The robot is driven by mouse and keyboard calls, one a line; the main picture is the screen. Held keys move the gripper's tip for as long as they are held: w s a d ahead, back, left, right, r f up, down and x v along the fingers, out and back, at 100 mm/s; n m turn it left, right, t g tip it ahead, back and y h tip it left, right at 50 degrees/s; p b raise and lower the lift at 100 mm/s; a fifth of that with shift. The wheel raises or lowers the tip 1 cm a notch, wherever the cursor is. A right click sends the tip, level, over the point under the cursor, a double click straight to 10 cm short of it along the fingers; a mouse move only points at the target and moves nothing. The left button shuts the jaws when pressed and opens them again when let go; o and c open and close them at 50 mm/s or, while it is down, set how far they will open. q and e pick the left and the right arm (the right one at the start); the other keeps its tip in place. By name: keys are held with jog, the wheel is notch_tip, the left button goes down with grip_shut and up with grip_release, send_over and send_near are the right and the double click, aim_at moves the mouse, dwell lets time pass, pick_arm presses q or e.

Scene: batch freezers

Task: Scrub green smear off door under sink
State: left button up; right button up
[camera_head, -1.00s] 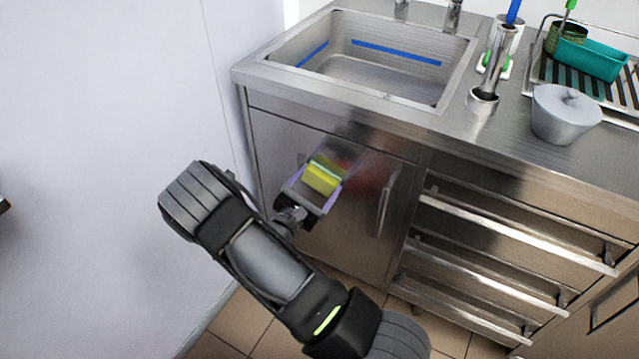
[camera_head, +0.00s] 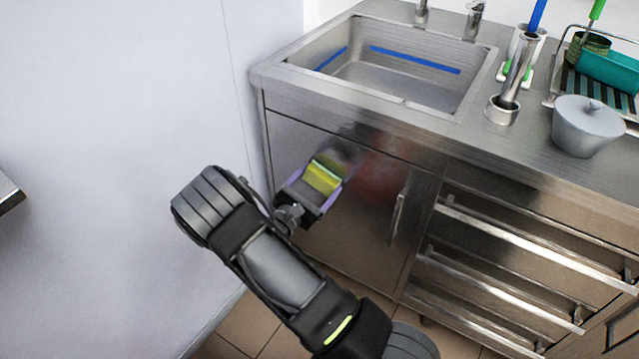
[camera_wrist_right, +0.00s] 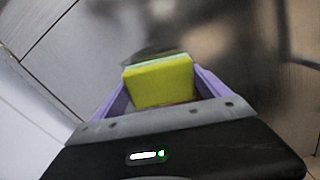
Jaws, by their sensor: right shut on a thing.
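My right gripper (camera_head: 318,190) is shut on a yellow sponge (camera_head: 322,177) with a green layer. The sponge is held up at the upper part of the steel door (camera_head: 335,240) under the sink. In the right wrist view the yellow sponge (camera_wrist_right: 160,82) sits between the purple fingers, its green edge toward the door. I cannot tell whether it touches the door. A dull, dark greenish smear (camera_wrist_right: 150,56) shows just beyond the sponge, partly hidden by it. My left gripper is not in view.
The door's handle (camera_head: 398,215) is to the right of my gripper. A white wall (camera_head: 120,150) stands close on the left. The sink (camera_head: 395,75) is above. Open rails (camera_head: 520,240) are to the right, and a lidded pot (camera_head: 585,127) stands on the counter.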

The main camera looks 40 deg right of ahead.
aim_at(307, 178)
jog(key=shift+w+a+f+b, duration=0.15)
jog(key=shift+w+b, duration=0.3)
jog(key=shift+w, duration=0.65)
jog(key=shift+w+a, duration=0.2)
jog(key=shift+w, duration=0.45)
jog(key=shift+r, duration=0.2)
jog(key=shift+r, duration=0.1)
jog(key=shift+s, duration=0.15)
jog(key=shift+s+d+p, duration=0.3)
jog(key=shift+s+p, duration=0.2)
jog(key=shift+s, duration=0.4)
jog(key=shift+s+d, duration=0.3)
jog(key=shift+s, duration=0.5)
